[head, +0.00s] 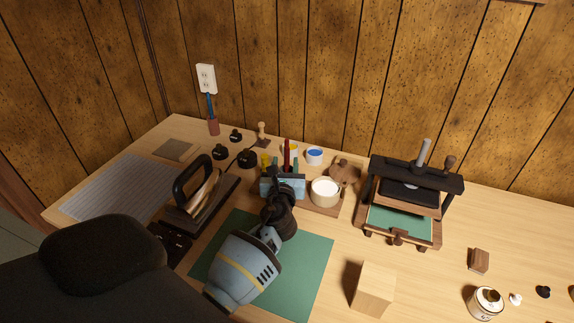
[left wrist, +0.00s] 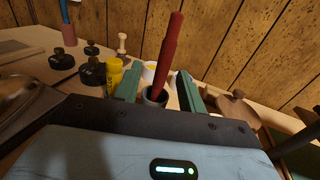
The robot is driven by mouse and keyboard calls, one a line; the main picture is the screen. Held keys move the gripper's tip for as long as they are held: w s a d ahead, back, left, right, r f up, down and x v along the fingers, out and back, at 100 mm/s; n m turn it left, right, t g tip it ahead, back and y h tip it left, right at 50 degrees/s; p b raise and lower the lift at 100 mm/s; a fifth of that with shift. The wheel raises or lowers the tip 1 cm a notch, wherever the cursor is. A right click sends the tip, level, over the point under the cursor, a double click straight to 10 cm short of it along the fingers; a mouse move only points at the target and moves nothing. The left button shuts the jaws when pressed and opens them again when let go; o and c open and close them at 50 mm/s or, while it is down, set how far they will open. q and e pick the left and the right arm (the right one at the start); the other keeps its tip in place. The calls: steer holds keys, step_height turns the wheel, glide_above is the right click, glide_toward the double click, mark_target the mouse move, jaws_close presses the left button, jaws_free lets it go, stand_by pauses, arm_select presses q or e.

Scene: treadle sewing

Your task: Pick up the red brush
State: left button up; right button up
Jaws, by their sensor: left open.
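The red brush (head: 287,150) stands upright, handle up, near the back of the wooden table. In the left wrist view the brush (left wrist: 170,52) rises from a small grey cup (left wrist: 155,96), tilted slightly. My left gripper (head: 281,170) reaches over the green mat to the brush. In the left wrist view my left gripper (left wrist: 160,82) is open, with one green finger on each side of the brush and cup. Gaps show on both sides, so the fingers do not appear closed on it. The brush's lower end is hidden in the cup. My right gripper is not in view.
A yellow bottle (left wrist: 114,74) stands close left of the fingers. A white-blue jar (head: 315,156) and a cream pot (head: 325,192) stand to the right. An iron (head: 200,195) lies left, a press (head: 405,200) right. The green mat (head: 307,262) has bare room.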

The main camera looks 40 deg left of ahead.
mark_target(287, 160)
arm_select(q)
steer(key=x, duration=0.5)
steer(key=shift+d+r, duration=0.1)
steer(key=shift+d, duration=0.05)
steer(key=shift+c, duration=0.2)
jaws_close()
